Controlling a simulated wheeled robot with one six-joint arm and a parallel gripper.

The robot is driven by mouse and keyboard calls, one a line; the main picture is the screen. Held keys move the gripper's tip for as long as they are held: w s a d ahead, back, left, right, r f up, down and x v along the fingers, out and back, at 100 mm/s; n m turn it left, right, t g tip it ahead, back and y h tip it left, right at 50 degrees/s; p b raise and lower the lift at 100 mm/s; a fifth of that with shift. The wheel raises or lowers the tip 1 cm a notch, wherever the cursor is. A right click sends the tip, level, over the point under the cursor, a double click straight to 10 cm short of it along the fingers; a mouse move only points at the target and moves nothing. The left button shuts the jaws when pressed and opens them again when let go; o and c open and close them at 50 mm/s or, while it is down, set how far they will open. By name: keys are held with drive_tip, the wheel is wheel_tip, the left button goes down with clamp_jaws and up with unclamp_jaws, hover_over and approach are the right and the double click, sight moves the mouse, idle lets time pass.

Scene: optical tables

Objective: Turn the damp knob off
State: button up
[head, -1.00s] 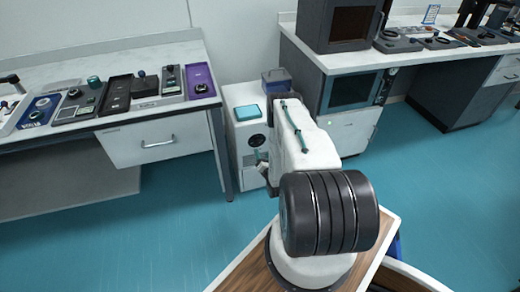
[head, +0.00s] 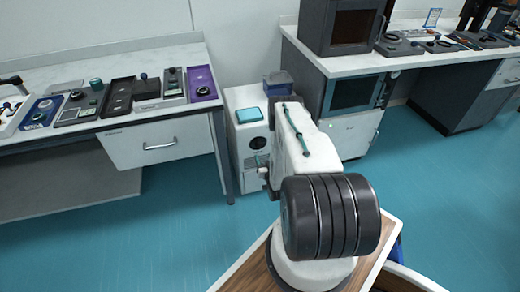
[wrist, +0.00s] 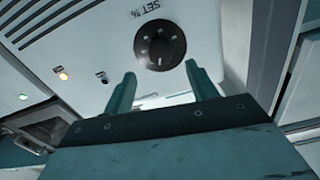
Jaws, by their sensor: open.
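The round black knob (wrist: 160,46) sits on a white panel in the wrist view, with the upside-down label "SET %" above it. A pale index mark shows on the knob's face. It appears in the head view as a dark disc (head: 258,143) on the front of a small white cabinet (head: 240,112). My gripper (wrist: 162,72) is open and empty in the wrist view. Its two teal fingers point at the panel, one to each side of the knob's lower part. Whether they touch the panel cannot be told. In the head view my arm partly hides the cabinet.
Small indicator lights, one amber (wrist: 62,74), are on the panel left of the knob. A table with several instruments and a purple plate (head: 202,84) stands left of the cabinet. A counter with a dark oven-like box (head: 340,27) is at right. Blue floor is open in front.

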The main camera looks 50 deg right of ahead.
sight(260, 147)
drive_tip(key=shift+m, duration=0.5)
drive_tip(key=x, duration=0.7)
drive_tip(key=shift+w+d, duration=0.2)
drive_tip(key=shift+w, duration=0.1)
drive_tip(key=c, duration=1)
